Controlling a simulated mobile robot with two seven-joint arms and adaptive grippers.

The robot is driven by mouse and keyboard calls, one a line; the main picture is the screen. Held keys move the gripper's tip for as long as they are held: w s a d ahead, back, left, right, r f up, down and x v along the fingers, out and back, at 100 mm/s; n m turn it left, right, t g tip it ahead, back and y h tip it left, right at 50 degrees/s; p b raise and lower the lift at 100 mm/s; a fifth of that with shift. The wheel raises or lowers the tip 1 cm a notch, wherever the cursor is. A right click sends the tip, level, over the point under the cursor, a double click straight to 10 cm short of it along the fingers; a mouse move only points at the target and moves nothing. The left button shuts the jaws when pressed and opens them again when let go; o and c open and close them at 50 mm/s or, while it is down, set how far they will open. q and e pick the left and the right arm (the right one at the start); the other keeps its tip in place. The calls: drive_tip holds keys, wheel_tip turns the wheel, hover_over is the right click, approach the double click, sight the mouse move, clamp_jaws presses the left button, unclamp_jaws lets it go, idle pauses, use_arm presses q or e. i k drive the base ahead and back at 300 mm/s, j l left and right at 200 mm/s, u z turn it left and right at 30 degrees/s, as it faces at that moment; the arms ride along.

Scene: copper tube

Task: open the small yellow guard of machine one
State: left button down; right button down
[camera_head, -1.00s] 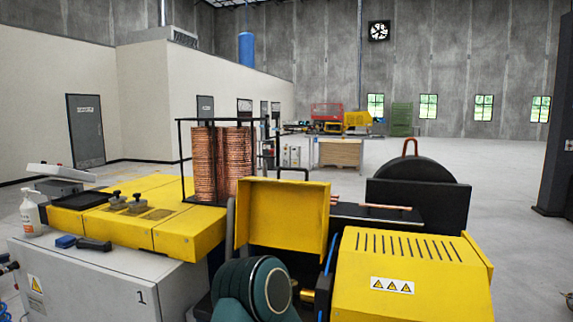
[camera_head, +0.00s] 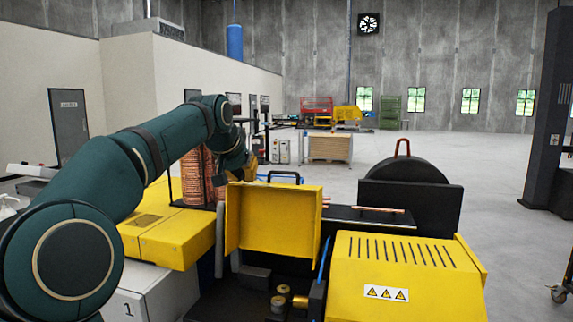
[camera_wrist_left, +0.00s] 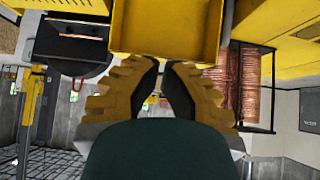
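The small yellow guard (camera_head: 275,220) of machine one stands raised, its hollow inner side facing me, with the machine's dark interior (camera_head: 262,290) exposed below. My left arm reaches over from the left. My left gripper (camera_head: 250,178) is at the guard's upper left edge, partly hidden behind it. In the left wrist view, the gripper's yellow-and-black fingers (camera_wrist_left: 162,66) point at the guard (camera_wrist_left: 165,28). Their tips are close together with a narrow gap and nothing clearly held. Whether they touch the guard cannot be told. My right gripper is out of view.
A larger slotted yellow cover (camera_head: 405,280) is closed at the right. Copper coils (camera_head: 200,175) stand behind the arm at the left. A dark disc with a housing (camera_head: 410,200) stands behind the guard. Open floor (camera_head: 500,180) lies at the back right.

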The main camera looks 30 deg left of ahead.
sight(284, 220)
drive_tip(key=i+j, duration=0.2)
drive_tip(key=i, duration=0.2)
drive_tip(key=i+j, duration=0.15)
drive_tip(key=i, duration=0.2)
drive_tip(key=i+j, duration=0.2)
drive_tip(key=i, duration=0.2)
